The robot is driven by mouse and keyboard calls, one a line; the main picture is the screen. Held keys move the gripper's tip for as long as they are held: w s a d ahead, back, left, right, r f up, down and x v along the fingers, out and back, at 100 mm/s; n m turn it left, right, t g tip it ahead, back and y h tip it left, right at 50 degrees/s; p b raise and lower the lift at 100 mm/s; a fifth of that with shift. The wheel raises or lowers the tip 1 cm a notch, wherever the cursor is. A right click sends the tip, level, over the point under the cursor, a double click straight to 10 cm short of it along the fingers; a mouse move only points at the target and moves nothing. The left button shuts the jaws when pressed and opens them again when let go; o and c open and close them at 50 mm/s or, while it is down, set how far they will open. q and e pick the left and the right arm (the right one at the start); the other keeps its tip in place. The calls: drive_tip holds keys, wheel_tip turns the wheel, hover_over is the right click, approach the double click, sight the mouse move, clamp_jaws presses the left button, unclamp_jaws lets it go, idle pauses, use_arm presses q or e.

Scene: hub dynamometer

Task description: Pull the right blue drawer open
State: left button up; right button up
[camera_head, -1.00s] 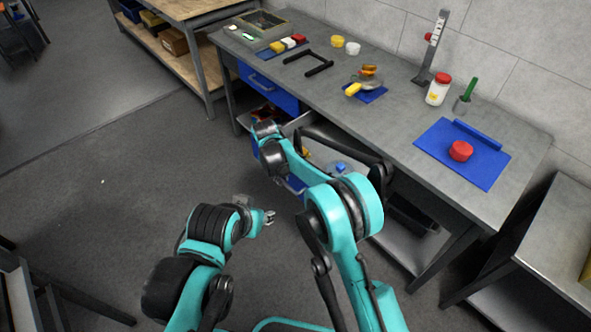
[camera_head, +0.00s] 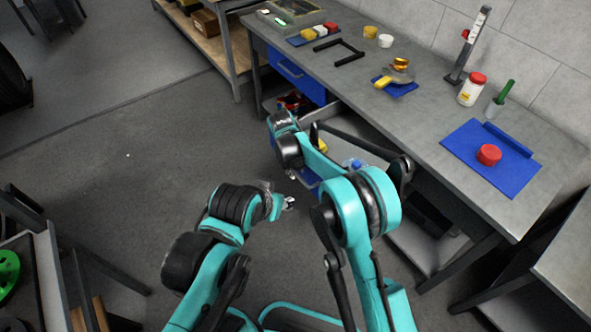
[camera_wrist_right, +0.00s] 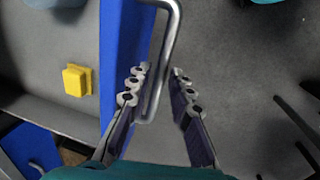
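The right blue drawer (camera_head: 308,178) stands pulled out under the workbench, partly hidden by my right arm. In the right wrist view its blue front (camera_wrist_right: 122,45) runs top to bottom, with the interior to the left. Its metal bar handle (camera_wrist_right: 172,22) lies between the two fingers of my right gripper (camera_wrist_right: 159,80). The handle is close to the left finger, and a gap shows on the right side. The fingers are apart; I cannot tell if either touches. My left gripper (camera_head: 288,203) is over the floor, away from the drawer; its fingers are too small to read.
A yellow block (camera_wrist_right: 77,80) lies in the open drawer. Another blue drawer (camera_head: 297,78) is shut at the left. The workbench top (camera_head: 420,120) holds a blue mat with a red lid, jars and tools.

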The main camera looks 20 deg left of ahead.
wheel_tip(320, 180, up, 12)
drive_tip(key=s+a, duration=0.1)
drive_tip(key=shift+s+a, duration=0.15)
drive_tip(key=shift+s, duration=0.25)
idle(0.4)
drive_tip(key=s+d+r+m+t, duration=0.15)
drive_tip(key=d+r, duration=0.25)
drive_tip(key=d, duration=0.4)
drive_tip(key=s+d+r+m+y, duration=0.15)
drive_tip(key=d+r, duration=0.25)
drive_tip(key=d, duration=0.4)
drive_tip(key=s+d+r+m+t, duration=0.1)
drive_tip(key=s+d+r+m, duration=0.1)
drive_tip(key=d+r, duration=0.35)
drive_tip(key=s+d+f+m+t, duration=0.1)
drive_tip(key=s+d+f+m, duration=0.2)
drive_tip(key=s+d, duration=0.5)
drive_tip(key=s+d+f+m+t, duration=0.2)
drive_tip(key=s+d+f, duration=0.1)
drive_tip(key=s+d, duration=0.5)
drive_tip(key=d, duration=0.2)
drive_tip(key=shift+s+d+m, duration=0.3)
drive_tip(key=shift+s+m, duration=0.05)
drive_tip(key=shift+m, duration=0.05)
